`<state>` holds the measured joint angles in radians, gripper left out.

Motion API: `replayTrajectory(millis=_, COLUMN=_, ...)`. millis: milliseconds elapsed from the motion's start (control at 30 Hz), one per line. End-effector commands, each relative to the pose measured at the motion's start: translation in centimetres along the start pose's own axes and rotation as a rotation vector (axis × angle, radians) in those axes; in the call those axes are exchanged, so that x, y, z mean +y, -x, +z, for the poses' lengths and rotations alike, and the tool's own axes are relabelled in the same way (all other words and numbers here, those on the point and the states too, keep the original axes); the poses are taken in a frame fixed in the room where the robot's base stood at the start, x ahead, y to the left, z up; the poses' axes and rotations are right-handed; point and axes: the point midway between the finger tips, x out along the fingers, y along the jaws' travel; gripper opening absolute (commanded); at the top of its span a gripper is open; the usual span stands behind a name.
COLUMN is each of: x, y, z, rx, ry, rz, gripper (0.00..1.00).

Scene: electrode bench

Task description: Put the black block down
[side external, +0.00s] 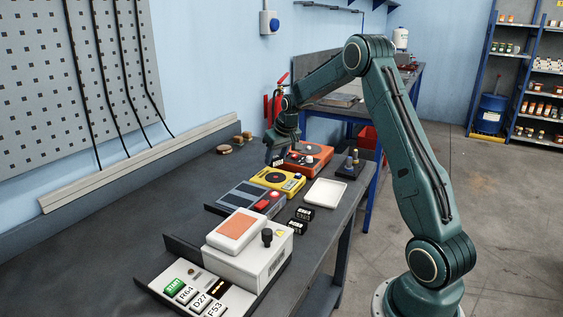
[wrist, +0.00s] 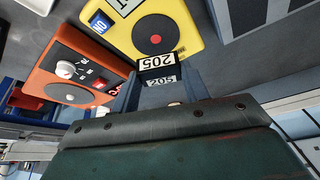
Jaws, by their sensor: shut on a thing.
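My gripper (side external: 277,155) points down over the bench, on the wall side of the orange and yellow units. It is shut on a black block with white "205" labels (wrist: 157,66), which shows between the fingers in the wrist view. In the side view the block is small and partly hidden by the fingers; I cannot tell whether it touches the bench. Two other black blocks with white labels, one (side external: 303,212) and another (side external: 295,228), rest on the bench near the white tray (side external: 325,193).
The yellow unit (side external: 277,180) and the orange unit (side external: 308,158) with round dark discs stand close to my gripper. A grey panel unit (side external: 243,195) and a white box (side external: 248,245) stand nearer the camera. Bare bench (side external: 200,185) lies toward the wall.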

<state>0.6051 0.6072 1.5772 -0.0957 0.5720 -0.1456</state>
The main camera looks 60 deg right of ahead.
Motion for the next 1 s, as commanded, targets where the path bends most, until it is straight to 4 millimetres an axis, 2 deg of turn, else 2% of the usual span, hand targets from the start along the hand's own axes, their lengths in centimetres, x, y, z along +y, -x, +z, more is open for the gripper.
replayTrajectory(millis=267, x=0.0, y=-0.5, z=0.2, rx=0.001, ry=0.000, rz=0.000, gripper=0.14)
replayTrajectory(millis=600, x=0.0, y=-3.7, z=1.5, rx=0.000, ry=0.000, rz=0.000, gripper=0.14)
replayTrajectory(millis=1000, x=0.0, y=-4.1, z=1.6, rx=0.002, ry=0.000, rz=0.001, gripper=0.14)
